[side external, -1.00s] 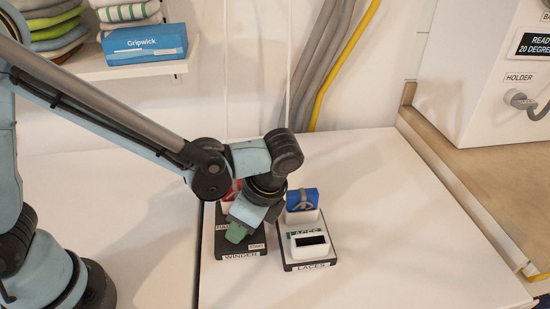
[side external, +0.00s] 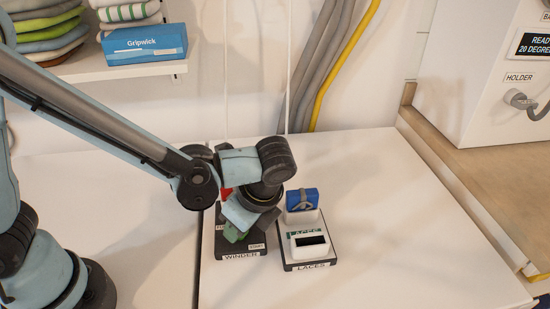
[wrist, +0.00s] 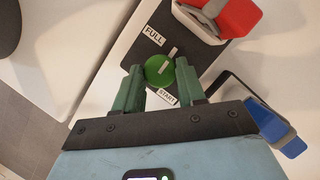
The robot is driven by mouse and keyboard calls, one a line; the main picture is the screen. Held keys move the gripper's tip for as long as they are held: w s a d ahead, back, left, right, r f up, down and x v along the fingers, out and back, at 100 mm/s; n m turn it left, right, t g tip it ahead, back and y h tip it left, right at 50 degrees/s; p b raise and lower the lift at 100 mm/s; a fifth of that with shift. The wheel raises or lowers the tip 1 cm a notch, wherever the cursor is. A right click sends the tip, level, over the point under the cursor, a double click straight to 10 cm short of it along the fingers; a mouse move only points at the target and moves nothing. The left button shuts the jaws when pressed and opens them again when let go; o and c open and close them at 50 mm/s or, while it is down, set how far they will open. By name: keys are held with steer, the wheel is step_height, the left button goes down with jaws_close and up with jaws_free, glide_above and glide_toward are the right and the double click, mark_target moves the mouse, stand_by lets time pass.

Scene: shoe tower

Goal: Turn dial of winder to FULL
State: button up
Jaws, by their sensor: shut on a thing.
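The winder (side external: 226,252) is a dark box with a WINDER label on its front, standing left of the laces unit. In the wrist view its round green dial (wrist: 152,77) carries a pale pointer line aimed to the upper right. The FULL label (wrist: 153,36) is above the dial, and the START label (wrist: 167,97) is below it. My gripper (wrist: 160,80) has its green fingers on either side of the dial, shut on it. In the side view my gripper (side external: 236,234) is low over the winder and hides the dial.
The laces unit (side external: 308,263), with a blue item (side external: 301,198) at its back, stands close on the right. A red and white part (wrist: 222,18) sits behind the dial on the winder. The white table (side external: 410,230) is clear to the right.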

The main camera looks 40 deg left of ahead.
steer(key=o, duration=1)
steer(key=shift+o, duration=0.2)
steer(key=v, duration=1.2)
steer(key=a+f+n+t+h, duration=0.1)
steer(key=a+n+t+h, duration=0.3)
steer(key=a+n, duration=1.3)
steer(key=shift+a+f+n+t+h, duration=0.15)
steer(key=shift+a+n+t+h, duration=0.15)
steer(key=shift+a+t, duration=1.05)
steer(key=shift+s+d+t, duration=0.1)
steer(key=shift+d+t, duration=0.25)
